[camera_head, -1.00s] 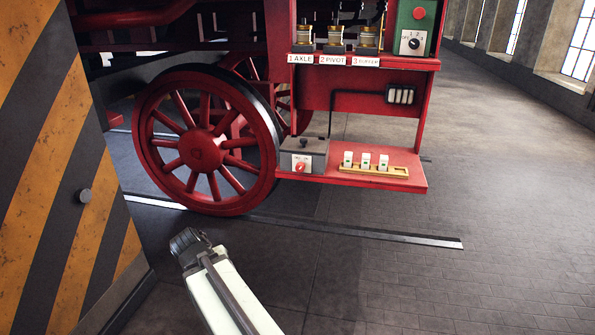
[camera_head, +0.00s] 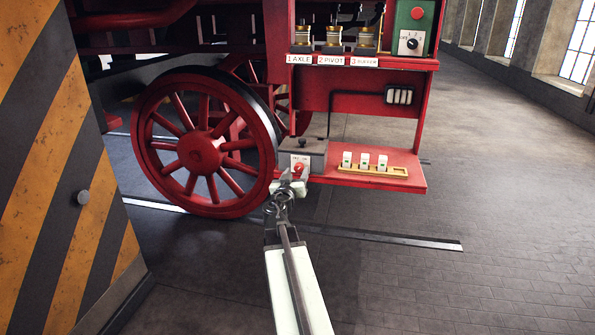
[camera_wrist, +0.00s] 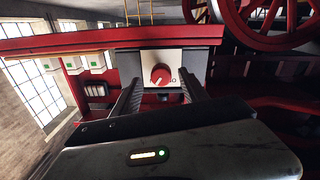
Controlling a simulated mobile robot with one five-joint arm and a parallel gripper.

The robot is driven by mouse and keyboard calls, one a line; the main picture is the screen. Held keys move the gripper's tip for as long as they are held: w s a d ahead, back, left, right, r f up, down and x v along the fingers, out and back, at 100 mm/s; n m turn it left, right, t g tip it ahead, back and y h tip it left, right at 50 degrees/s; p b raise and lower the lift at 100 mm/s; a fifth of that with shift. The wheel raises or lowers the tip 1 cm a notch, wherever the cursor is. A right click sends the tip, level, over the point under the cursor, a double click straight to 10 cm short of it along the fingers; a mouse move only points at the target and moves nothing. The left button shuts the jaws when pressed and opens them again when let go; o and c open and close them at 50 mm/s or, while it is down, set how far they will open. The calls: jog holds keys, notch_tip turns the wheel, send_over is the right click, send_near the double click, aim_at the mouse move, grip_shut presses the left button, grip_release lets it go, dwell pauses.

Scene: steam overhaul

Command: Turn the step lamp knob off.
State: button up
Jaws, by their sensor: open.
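The step lamp knob (camera_head: 299,168) is a small red dial on a white plate, on the front of a grey box (camera_head: 317,152) at the left end of the red step. In the wrist view the knob (camera_wrist: 161,75) faces me, with a pale pointer mark slanting toward the picture's lower left. My gripper (camera_wrist: 162,90) is open, its two dark fingers either side of the knob in the picture. I cannot tell whether they reach around it; no contact shows. In the head view my gripper (camera_head: 288,184) overlaps the plate's lower part.
Several white switches (camera_head: 365,162) stand in a yellow holder on the step (camera_head: 412,178). A red spoked wheel (camera_head: 205,150) is close left of the box. A striped panel (camera_head: 60,180) stands at far left. The floor at right is clear.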

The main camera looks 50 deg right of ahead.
aim_at(299, 169)
jog(key=x, duration=0.3)
jog(key=shift+w+d, duration=0.15)
jog(key=shift+d, duration=0.05)
grip_shut()
jog(key=shift+a+f, duration=0.1)
jog(key=shift+a, duration=0.1)
jog(key=shift+d, duration=0.1)
jog(key=n, duration=0.6)
jog(key=shift+d+n, duration=0.1)
jog(key=shift+n, duration=0.3)
jog(key=n, duration=0.3)
jog(key=shift+n+b, duration=0.3)
jog(key=shift+b, duration=0.05)
jog(key=shift+n, duration=1.8)
